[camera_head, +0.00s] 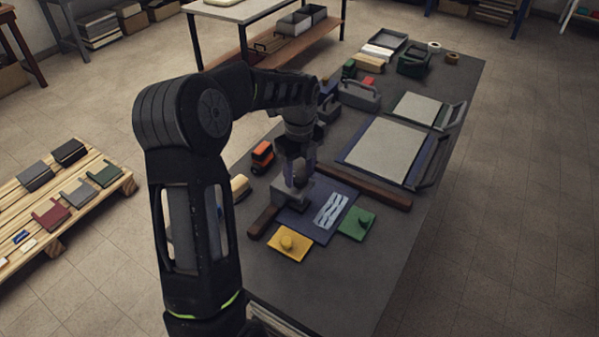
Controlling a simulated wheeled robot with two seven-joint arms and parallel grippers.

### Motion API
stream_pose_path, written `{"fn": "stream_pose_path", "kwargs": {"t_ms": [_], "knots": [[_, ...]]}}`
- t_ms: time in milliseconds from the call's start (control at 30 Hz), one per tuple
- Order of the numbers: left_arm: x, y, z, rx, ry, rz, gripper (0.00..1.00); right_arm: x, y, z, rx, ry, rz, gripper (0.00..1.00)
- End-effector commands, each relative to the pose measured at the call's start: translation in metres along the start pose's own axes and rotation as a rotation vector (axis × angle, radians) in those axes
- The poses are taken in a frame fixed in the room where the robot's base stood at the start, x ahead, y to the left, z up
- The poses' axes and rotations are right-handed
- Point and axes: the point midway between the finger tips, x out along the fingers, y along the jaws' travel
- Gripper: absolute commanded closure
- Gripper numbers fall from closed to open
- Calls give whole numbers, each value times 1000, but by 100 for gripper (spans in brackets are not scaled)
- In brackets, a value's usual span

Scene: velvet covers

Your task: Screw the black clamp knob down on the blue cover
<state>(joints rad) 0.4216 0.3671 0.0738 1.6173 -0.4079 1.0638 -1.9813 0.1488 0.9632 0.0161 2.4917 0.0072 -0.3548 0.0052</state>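The blue cover (297,222) lies flat on the dark workbench, with a pale wavy strip pattern on its right part. My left gripper (299,181) points down over the upper left part of the cover, at a grey block (290,194). The gripper and arm are small and dark here, so I cannot tell whether the fingers are open or shut. I cannot make out the black clamp knob apart from the gripper; it may be hidden there. My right gripper is not in view.
A large framed pale panel (384,148) lies beyond. The bench's near right part (345,285) is clear.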

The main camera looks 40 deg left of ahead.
Motion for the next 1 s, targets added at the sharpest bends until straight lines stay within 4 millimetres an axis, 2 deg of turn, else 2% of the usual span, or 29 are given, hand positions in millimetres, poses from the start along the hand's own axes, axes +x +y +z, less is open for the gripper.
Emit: {"fn": "stream_pose_path", "kwargs": {"t_ms": [33, 133, 467, 633, 900, 1000], "knots": [[0, 0, 0, 0, 1, 1, 44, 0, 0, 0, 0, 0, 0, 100], [1, 0, 0, 0, 1, 2, 36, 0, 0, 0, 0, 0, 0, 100], [-2, 0, -1, -1, 2, 2, 36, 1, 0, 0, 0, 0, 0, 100], [-18, 0, 0, 0, 1, 1, 36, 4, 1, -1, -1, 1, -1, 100], [-62, 0, 0, -1, 1, 0, 36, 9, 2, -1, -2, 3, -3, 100], [-72, 0, 0, 0, 2, 2, 36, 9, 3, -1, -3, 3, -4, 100]]}}
